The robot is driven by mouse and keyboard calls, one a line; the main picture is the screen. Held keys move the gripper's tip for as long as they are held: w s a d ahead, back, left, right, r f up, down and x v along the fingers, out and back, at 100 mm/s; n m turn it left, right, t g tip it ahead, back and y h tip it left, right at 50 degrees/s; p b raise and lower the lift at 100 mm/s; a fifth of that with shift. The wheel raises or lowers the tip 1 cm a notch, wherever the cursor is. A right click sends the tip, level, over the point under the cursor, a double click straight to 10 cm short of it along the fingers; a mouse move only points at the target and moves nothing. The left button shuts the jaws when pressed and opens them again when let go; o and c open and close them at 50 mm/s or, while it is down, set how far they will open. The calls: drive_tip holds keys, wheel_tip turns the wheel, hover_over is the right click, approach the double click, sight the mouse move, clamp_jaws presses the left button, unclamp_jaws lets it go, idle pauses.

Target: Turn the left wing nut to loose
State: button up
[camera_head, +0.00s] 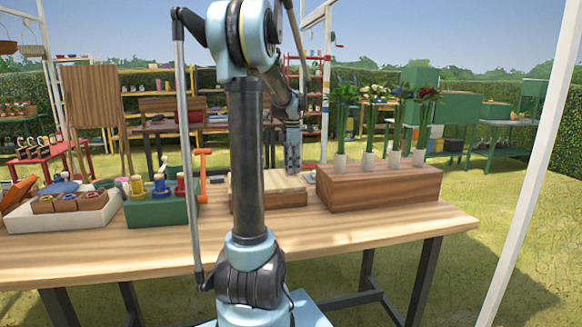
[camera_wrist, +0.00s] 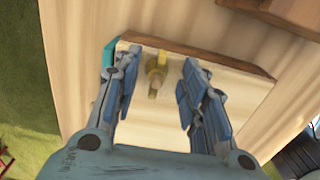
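A brass-yellow wing nut (camera_wrist: 157,70) stands on a pale wooden board (camera_wrist: 240,84) in the wrist view. It is the only wing nut I can make out, and none shows clearly in the head view. My gripper (camera_wrist: 161,60) is open, with one blue finger on each side of the wing nut and visible gaps between. The fingers seem apart from the nut; their exact height above it cannot be told. In the head view my gripper (camera_head: 292,155) points down above the low wooden board stack (camera_head: 270,199) on the table.
A brown wooden block (camera_head: 385,188) with flowers in white holders stands right of the board. A green box with spools (camera_head: 160,211) and a white tray (camera_head: 70,221) stand to the left. The front of the table (camera_head: 350,228) is clear.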

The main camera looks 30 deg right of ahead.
drive_tip(key=shift+w+r, duration=0.1)
drive_tip(key=shift+r, duration=0.05)
wheel_tip(320, 180, up, 12)
idle(0.7)
